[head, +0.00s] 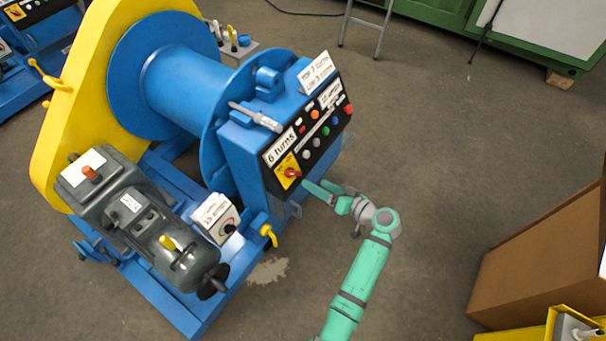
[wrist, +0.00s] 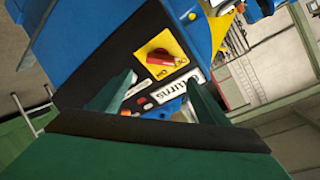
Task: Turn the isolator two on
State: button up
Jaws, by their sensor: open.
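A red rotary switch (head: 291,173) sits on a yellow plate at the lower left of the black control panel. The same red switch (wrist: 161,57) shows in the wrist view, its handle lying roughly across the picture; small lettering on the plate is hard to read. No label naming isolator two is legible. My gripper (head: 318,188) is open and empty, just right of and below the switch in the head view. In the wrist view, the fingers of my gripper (wrist: 158,92) point towards the panel, with the switch beyond and between them, apparently untouched.
The blue winch (head: 180,85) carries the panel, with a "6 turns" label (head: 280,149) and several buttons above the switch.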

aim_at(296, 173)
jog(key=x, duration=1)
jog(key=shift+w+f, duration=0.1)
jog(key=shift+f, duration=0.1)
jog(key=c, duration=1.1)
